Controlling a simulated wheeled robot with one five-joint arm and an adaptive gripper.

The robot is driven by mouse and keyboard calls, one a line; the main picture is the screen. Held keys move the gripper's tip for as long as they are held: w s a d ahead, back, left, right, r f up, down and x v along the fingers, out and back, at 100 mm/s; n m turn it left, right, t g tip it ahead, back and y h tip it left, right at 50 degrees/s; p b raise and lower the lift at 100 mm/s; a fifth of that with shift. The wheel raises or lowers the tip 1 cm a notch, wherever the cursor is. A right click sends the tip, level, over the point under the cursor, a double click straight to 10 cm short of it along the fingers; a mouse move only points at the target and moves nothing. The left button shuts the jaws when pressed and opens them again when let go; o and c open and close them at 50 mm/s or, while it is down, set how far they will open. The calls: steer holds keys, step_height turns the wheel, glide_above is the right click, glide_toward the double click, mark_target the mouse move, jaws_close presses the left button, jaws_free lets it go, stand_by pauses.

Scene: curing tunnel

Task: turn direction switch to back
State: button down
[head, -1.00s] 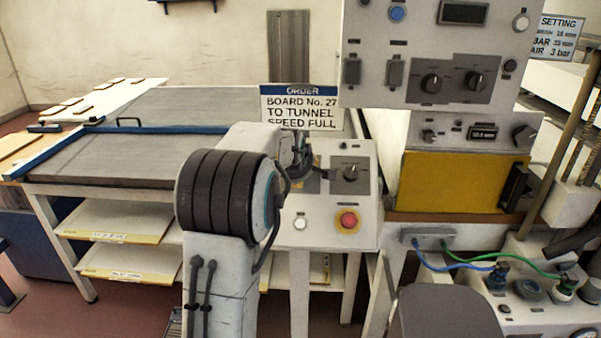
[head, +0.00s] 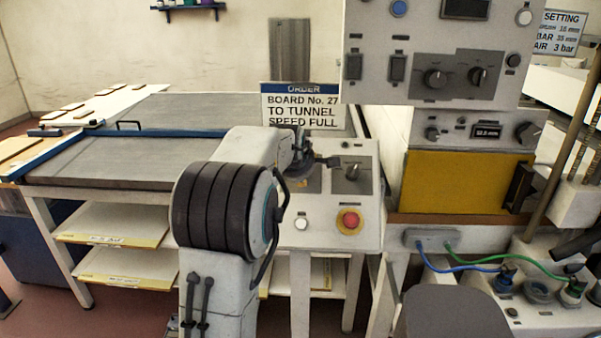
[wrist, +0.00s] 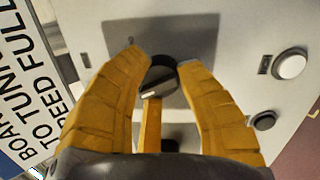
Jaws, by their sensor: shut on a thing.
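In the wrist view, a black round knob (wrist: 158,80) with a pale pointer line sits on a grey plate (wrist: 190,35). It appears to be the direction switch; its label cannot be read. The line slants, its left end lower. My gripper (wrist: 164,68) has its two yellow fingers shut on the knob's sides, hiding parts of its rim. In the head view, my gripper (head: 302,165) is at the upper left of the low control box (head: 325,235); my arm hides most of the knob there.
An order sign (head: 300,105) stands behind. A taller panel (head: 430,35) rises at the right.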

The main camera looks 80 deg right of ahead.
steer(key=c, duration=1.1)
jaws_free()
steer(key=shift+s+f, duration=0.25)
steer(key=o, duration=0.3)
steer(key=shift+r, duration=0.1)
steer(key=shift+w, duration=0.1)
steer(key=shift+r, duration=0.1)
steer(key=shift+a+r, duration=0.1)
steer(key=shift+r, duration=0.05)
steer(key=v, duration=1.1)
steer(key=shift+a, duration=0.25)
steer(key=shift+r, duration=0.15)
